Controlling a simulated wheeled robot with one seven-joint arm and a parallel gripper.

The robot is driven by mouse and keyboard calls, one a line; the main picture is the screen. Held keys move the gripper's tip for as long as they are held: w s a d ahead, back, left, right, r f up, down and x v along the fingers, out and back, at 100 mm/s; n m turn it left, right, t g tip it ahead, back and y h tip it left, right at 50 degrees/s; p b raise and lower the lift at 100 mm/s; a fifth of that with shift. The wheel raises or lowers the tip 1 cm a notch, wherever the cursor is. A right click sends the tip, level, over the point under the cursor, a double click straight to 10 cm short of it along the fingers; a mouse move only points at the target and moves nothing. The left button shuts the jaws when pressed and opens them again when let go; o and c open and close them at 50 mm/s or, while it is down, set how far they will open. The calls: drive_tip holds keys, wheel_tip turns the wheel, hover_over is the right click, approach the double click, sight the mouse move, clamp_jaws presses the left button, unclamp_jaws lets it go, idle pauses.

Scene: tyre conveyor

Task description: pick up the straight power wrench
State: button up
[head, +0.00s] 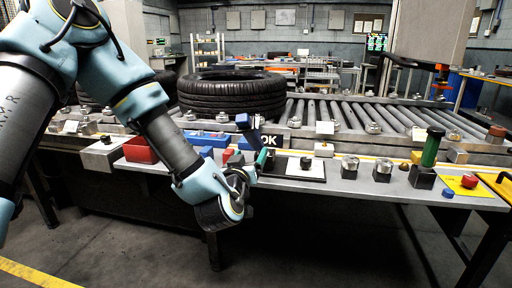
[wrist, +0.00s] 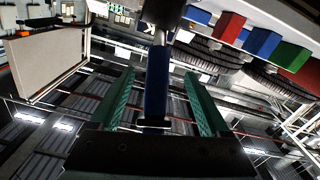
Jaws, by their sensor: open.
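In the head view, my gripper (head: 262,157) is partly hidden by my wrist.
The workbench carries a red bin (head: 140,150), small blue and red blocks, a white-edged black plate (head: 305,167), several metal fittings and a green cylinder (head: 432,147). Behind it, a tyre (head: 232,93) lies on the roller conveyor (head: 345,112). The floor in front is clear.

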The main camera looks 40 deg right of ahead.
sight(259, 139)
drive_tip(key=p+x, duration=0.2)
drive_tip(key=x, duration=0.8)
drive_tip(key=shift+d+r+p, duration=0.15)
drive_tip(key=shift+d+p, duration=0.15)
drive_tip(key=shift+p, duration=0.05)
drive_tip(key=shift+c, duration=0.3)
clamp_jaws()
idle(0.6)
drive_tip(key=shift+r, duration=0.1)
